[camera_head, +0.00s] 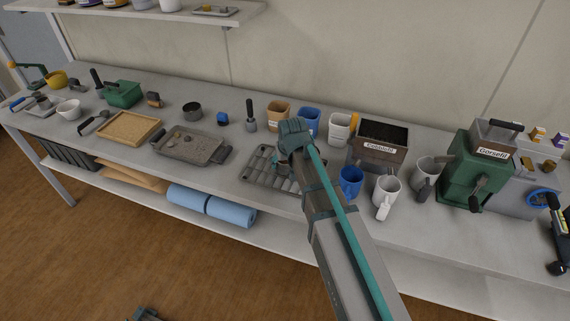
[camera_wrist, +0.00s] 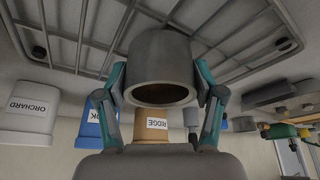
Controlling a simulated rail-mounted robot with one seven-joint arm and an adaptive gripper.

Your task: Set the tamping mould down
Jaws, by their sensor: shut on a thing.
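The tamping mould (camera_wrist: 160,58) is a grey hollow cylinder with a brownish inside, seen in the wrist view. My gripper (camera_wrist: 161,88) is shut on it, one finger on each side of its wall. In the head view my gripper (camera_head: 284,162) is over the right part of a grey slotted rack (camera_head: 256,178) on the bench. My arm hides most of the mould there. The rack also fills the upper part of the wrist view (camera_wrist: 75,38). I cannot tell whether the mould touches the rack.
Tan, blue and white labelled cups (camera_head: 278,113) stand behind the rack. A blue mug (camera_head: 350,182), a white mug (camera_head: 386,192) and a soil-filled box (camera_head: 378,153) stand to the right. A grey tray (camera_head: 186,145) lies left. A green machine (camera_head: 470,175) stands far right.

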